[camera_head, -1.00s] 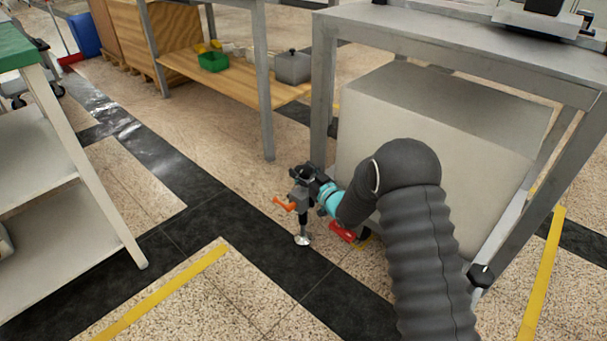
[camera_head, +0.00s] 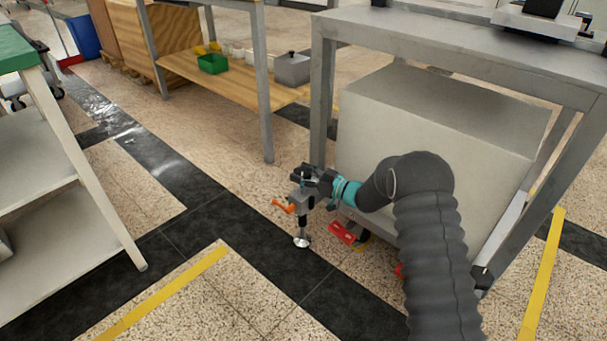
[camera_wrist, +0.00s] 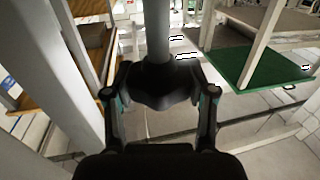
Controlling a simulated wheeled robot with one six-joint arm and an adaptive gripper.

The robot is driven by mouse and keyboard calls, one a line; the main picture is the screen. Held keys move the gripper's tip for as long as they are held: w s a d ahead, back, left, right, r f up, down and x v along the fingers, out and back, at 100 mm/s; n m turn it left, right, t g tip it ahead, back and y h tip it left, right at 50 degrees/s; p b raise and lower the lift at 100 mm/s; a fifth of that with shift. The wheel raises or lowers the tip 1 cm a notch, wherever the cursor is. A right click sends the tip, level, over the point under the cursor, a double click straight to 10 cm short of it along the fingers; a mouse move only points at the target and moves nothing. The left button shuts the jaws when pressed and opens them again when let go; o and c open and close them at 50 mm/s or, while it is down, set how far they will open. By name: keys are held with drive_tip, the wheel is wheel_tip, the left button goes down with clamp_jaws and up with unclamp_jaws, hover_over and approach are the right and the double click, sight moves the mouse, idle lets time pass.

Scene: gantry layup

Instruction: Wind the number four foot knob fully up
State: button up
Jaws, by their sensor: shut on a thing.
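A levelling foot stands at the near corner of the metal frame in the head view, with a round silver pad (camera_head: 302,241) on the floor and an orange handle (camera_head: 284,206) on its left. Its black lobed knob (camera_wrist: 160,88) fills the middle of the wrist view, below a grey post (camera_wrist: 158,30). My gripper (camera_wrist: 162,76) is shut on this knob, one finger on each side. In the head view my gripper (camera_head: 310,180) reaches the foot from the right and hides much of the knob. No number is legible.
A pale box (camera_head: 435,140) stands under the grey bench (camera_head: 450,45), close to my arm. A red pedal-like part (camera_head: 347,232) lies low behind the foot. A shelf cart (camera_head: 60,160) stands left, with clear floor between it and the foot.

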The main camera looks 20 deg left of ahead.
drive_tip(key=shift+a+r, duration=0.1)
drive_tip(key=o, duration=1.2)
drive_tip(key=shift+s+a, duration=0.1)
drive_tip(key=shift+c, duration=0.2)
drive_tip(key=shift+d, duration=0.2)
drive_tip(key=shift+d, duration=0.25)
drive_tip(key=v, duration=1.1)
drive_tip(key=shift+d, duration=0.15)
